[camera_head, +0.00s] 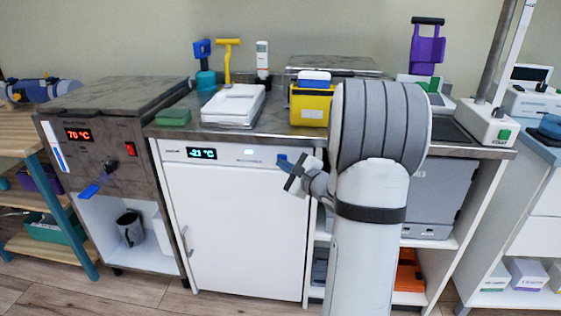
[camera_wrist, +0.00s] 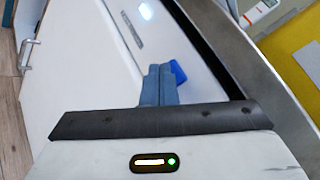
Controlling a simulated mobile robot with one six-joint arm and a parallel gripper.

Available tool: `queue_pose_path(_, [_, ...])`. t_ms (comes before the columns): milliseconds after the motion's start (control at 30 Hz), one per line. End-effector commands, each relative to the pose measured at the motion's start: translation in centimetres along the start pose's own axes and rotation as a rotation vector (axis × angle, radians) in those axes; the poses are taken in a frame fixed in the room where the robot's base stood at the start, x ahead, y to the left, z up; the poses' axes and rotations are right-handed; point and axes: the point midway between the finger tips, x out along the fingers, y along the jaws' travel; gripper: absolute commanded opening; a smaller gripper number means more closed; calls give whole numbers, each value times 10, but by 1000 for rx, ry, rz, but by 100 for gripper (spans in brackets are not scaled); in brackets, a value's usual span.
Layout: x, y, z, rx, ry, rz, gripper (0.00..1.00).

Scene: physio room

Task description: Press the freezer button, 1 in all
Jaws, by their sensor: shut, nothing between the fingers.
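The white freezer (camera_head: 232,225) stands under the worktop with a lit display (camera_head: 202,153) reading about -21 °C. A small pale lit button (camera_head: 248,152) sits on its top front strip, right of the display; in the wrist view a bluish-white lit spot (camera_wrist: 146,11) shows near the top. My gripper (camera_head: 283,161) is at the freezer's upper right front, right of the button and apart from it in the picture. In the wrist view my fingers (camera_wrist: 160,82) are together and empty, beside the freezer front. Whether the fingertips touch the front I cannot tell.
A steel worktop (camera_head: 283,117) overhangs the freezer, with a white tray (camera_head: 232,106) and a yellow box (camera_head: 311,105) on it. A heater unit with a red display (camera_head: 78,134) stands left. My arm hides part of the shelves at right.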

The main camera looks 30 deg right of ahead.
Motion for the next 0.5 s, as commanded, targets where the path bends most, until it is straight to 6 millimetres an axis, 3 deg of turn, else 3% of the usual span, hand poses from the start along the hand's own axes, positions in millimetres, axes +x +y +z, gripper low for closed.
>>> queue_pose_path(500, [-9, 6, 6, 0, 0, 0, 0])
